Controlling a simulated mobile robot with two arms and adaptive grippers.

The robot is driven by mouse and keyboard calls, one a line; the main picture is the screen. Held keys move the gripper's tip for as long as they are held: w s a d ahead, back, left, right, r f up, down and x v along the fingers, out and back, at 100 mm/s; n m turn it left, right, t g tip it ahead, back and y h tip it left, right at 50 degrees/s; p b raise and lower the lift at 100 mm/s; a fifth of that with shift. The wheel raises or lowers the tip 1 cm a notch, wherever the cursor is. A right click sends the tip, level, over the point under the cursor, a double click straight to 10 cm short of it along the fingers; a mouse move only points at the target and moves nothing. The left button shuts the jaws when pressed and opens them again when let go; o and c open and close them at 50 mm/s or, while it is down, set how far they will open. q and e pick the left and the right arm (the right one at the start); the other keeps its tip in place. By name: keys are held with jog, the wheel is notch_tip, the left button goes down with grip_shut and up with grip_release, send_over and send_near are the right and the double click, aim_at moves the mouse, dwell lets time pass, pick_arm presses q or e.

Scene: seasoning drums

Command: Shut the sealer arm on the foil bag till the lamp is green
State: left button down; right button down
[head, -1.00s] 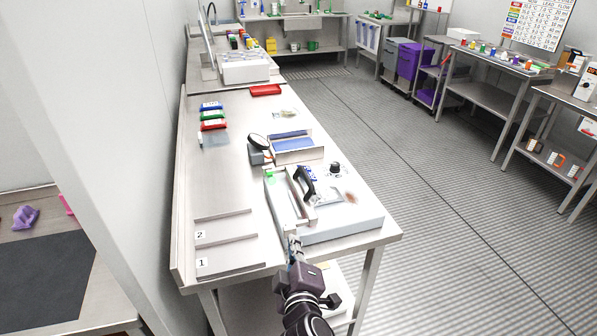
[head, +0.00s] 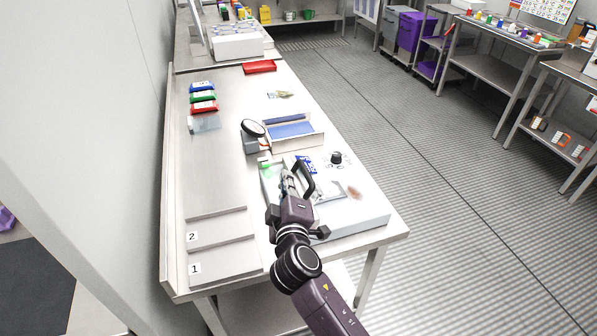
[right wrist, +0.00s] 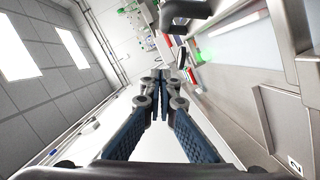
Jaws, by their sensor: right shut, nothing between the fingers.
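The white sealer (head: 365,209) stands at the front right of the steel table. Its black arm handle (head: 309,184) rises above it; my gripper hides much of the arm, so I cannot tell how far it is closed. A silvery foil bag (head: 331,189) lies on the sealer's top, partly behind my arm. A green glow (head: 266,168) shows at the sealer's far left corner, also in the right wrist view (right wrist: 205,54). My right gripper (head: 289,179) is shut and empty beside the handle, on its left. In the right wrist view, its fingers (right wrist: 161,82) are together below the dark handle (right wrist: 184,11). My left gripper is out of view.
A box with a blue inside (head: 291,130) and a round-headed black device (head: 252,134) stand behind the sealer. Blue, green and red packets (head: 203,97) lie at the back left, near a red tray (head: 259,67). Numbered plates (head: 217,264) lie front left.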

aim_at(302, 168)
jog(key=w+d, duration=0.1)
jog(key=w+f+p, duration=0.1)
jog(key=w, duration=0.1)
jog(key=w+d+f, duration=0.1)
jog(key=shift+w+d+p, duration=0.15)
jog(key=shift+d+p, duration=0.15)
jog(key=shift+d, duration=0.05)
jog(key=shift+w+d+f, duration=0.1)
jog(key=shift+d+f, duration=0.1)
jog(key=shift+w+d+f+m+b, duration=0.15)
jog(key=shift+d+f+m+b, duration=0.25)
jog(key=shift+d+f, duration=0.2)
